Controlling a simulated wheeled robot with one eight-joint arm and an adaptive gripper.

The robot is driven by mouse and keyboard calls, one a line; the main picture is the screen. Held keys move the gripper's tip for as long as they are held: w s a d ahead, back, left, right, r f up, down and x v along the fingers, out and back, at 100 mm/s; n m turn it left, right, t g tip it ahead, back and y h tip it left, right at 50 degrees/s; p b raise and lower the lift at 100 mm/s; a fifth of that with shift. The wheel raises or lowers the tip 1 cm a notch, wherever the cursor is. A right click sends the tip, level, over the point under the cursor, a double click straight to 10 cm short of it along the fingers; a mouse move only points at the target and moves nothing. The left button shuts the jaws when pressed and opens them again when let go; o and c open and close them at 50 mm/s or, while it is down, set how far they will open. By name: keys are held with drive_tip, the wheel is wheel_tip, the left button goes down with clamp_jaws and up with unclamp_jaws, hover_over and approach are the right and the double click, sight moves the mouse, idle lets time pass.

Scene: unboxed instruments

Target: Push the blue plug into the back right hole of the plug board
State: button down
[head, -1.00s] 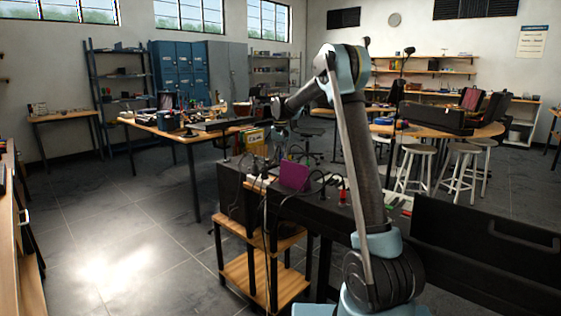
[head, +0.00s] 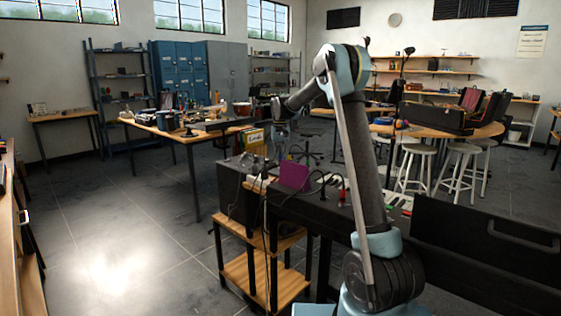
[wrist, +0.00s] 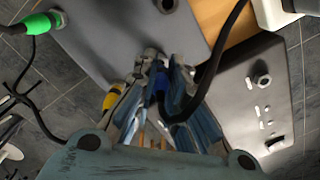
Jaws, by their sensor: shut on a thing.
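In the wrist view my gripper (wrist: 158,75) is shut on the blue plug (wrist: 161,92), and a black cable curves away from the plug to the upper right. The fingertips are over the grey plug board (wrist: 105,40), close to its lower edge in this view. The fingers hide the plug's tip, so I cannot tell whether it is in a hole. One open hole (wrist: 167,4) shows at the top. A green plug (wrist: 38,23) is at the board's left edge and a yellow plug (wrist: 112,96) is just left of my fingers. In the head view my gripper is small and unclear.
A grey panel (wrist: 235,95) with a round post and slots lies right of the board in the wrist view. Loose cables run around the plugs. In the head view a purple object (head: 293,176) stands on the dark bench near the cables.

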drive_tip(key=shift+f, duration=1)
idle(0.6)
drive_tip(key=c, duration=1.6)
unclamp_jaws()
drive_tip(key=shift+o, duration=0.2)
